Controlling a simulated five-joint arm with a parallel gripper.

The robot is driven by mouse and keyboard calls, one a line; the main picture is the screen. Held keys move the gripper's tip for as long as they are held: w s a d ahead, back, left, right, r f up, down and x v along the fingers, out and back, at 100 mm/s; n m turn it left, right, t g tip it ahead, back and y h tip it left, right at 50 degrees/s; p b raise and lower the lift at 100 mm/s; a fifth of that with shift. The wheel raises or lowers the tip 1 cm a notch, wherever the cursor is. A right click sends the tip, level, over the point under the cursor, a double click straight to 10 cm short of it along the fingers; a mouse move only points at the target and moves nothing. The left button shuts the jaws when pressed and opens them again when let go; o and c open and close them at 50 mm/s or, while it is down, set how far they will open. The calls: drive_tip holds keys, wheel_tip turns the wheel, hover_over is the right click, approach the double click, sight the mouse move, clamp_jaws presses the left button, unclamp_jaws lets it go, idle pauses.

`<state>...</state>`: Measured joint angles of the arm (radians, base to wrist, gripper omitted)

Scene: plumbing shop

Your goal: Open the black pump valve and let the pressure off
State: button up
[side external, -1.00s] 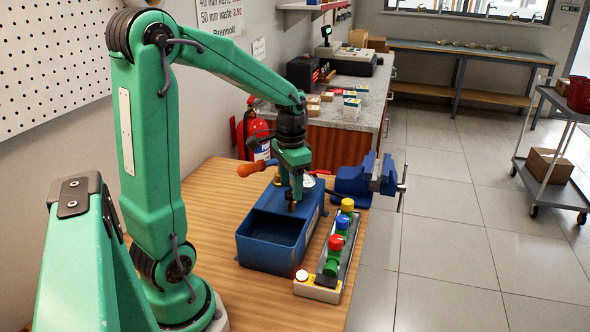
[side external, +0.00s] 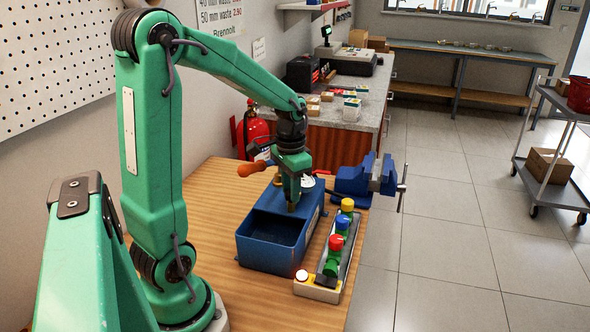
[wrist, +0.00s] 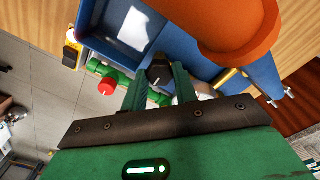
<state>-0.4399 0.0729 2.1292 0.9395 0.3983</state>
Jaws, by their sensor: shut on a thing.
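The blue pump (side external: 268,256) with its open tank stands on the wooden bench. Its black valve knob (wrist: 159,72), with a pale line on it, sits between my two fingertips in the wrist view. My gripper (wrist: 157,82) is shut on this knob, pointing down at it. In the side view my gripper (side external: 291,205) comes down at the far end of the tank, and its fingers hide the knob. The pump's orange handle (side external: 251,169) sticks out to the left; it looms large in the wrist view (wrist: 235,28). A white gauge (side external: 308,183) shows partly behind my gripper.
A rack with red, blue, yellow and green valve handles (side external: 336,243) stands close to the pump's right. A blue vise (side external: 364,180) is beyond it at the bench edge. The bench top (side external: 205,195) left of the pump is clear.

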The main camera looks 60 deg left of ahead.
drive_tip(key=shift+n, duration=1.4)
drive_tip(key=o, duration=1)
drive_tip(key=shift+r, duration=0.15)
drive_tip(key=shift+r, duration=3.8)
drive_tip(key=shift+c, duration=0.2)
